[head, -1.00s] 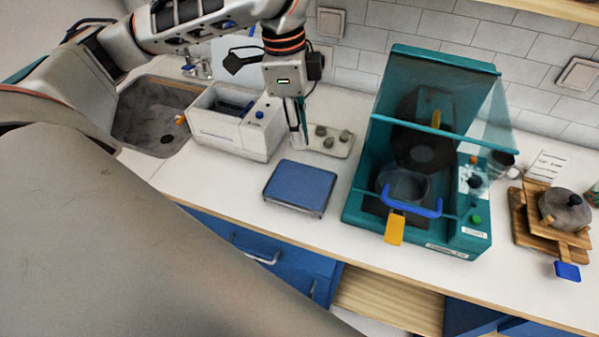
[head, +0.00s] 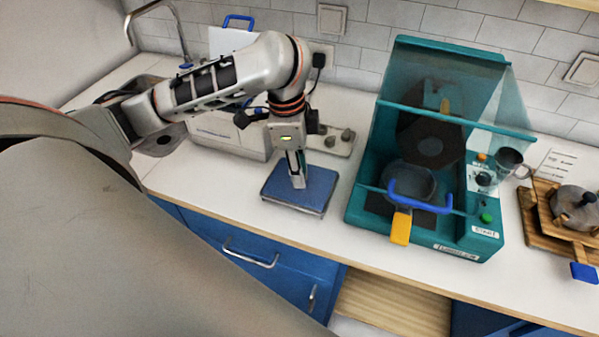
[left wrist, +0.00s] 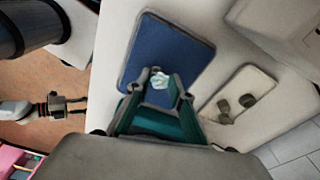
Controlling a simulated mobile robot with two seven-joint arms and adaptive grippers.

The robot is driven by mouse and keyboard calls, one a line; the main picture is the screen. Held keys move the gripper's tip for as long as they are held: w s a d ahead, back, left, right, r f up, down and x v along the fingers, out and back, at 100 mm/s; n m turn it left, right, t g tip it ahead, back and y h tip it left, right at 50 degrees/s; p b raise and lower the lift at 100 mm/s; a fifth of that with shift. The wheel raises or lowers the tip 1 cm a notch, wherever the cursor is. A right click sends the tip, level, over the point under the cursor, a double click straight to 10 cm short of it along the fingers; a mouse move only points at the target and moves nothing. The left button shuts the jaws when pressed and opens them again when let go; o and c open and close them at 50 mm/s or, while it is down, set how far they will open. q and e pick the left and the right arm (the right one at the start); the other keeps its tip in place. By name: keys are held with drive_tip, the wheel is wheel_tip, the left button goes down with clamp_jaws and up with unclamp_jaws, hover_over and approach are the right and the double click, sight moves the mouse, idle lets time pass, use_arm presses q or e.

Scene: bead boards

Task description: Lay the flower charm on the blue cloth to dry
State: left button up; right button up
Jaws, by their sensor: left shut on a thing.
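The blue cloth (head: 322,188) is a flat blue rectangle with a grey edge on the white counter; it also fills the upper middle of the left wrist view (left wrist: 160,45). My left gripper (head: 298,184) points down over the cloth. In the left wrist view its teal fingers (left wrist: 160,82) are shut on the flower charm (left wrist: 160,79), a small pale blue-white piece. The charm is over the cloth; I cannot tell whether it touches. In the head view the charm cannot be made out. My right gripper (left wrist: 80,105) shows small at the left of the wrist view, its dark fingers apart.
A tray with grey lumps (head: 341,147) lies behind the cloth, close to a white box (head: 220,133). A teal machine with a clear hood (head: 425,200) stands to the right, a wooden stand with a pot (head: 573,208) beyond it. The counter between cloth and machine is clear.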

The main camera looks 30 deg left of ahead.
use_arm(q)
drive_tip(key=shift+f, duration=0.1)
drive_tip(key=o, duration=0.9)
